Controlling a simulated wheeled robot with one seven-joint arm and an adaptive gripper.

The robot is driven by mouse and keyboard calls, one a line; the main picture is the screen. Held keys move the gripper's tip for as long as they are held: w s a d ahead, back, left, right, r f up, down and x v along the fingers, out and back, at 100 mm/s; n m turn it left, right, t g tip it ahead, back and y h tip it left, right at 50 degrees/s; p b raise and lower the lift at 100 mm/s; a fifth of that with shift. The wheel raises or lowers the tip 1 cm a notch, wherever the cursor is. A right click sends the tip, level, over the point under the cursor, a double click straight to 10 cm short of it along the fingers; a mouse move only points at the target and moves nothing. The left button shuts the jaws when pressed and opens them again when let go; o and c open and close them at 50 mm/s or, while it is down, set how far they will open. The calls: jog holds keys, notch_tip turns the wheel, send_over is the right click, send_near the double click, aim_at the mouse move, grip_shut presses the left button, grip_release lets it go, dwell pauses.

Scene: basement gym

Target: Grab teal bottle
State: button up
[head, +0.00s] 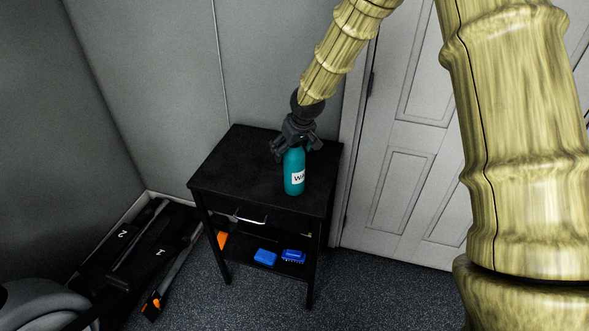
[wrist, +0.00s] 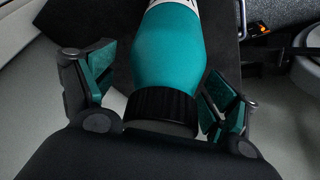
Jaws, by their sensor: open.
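The teal bottle (head: 294,174) stands upright on the black side table, with a white label on its lower part. In the wrist view the bottle (wrist: 170,50) fills the upper middle, with its black cap (wrist: 162,106) closest to the camera. My gripper (head: 297,144) is at the top of the bottle in the head view and hides the cap there. In the wrist view my gripper (wrist: 160,88) is open, with one finger on each side of the bottle's neck and cap. Gaps show between the fingers and the bottle.
The black table (head: 235,165) is otherwise bare on top and has a drawer with a handle. Blue items (head: 265,257) and an orange item (head: 222,240) lie on its lower shelf. A wall is behind, a white door (head: 400,150) to the right, black gym gear (head: 140,250) at left.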

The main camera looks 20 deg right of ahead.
jog(key=shift+c, duration=0.2)
jog(key=c, duration=1.3)
jog(key=shift+c, duration=0.5)
jog(key=shift+r, duration=0.1)
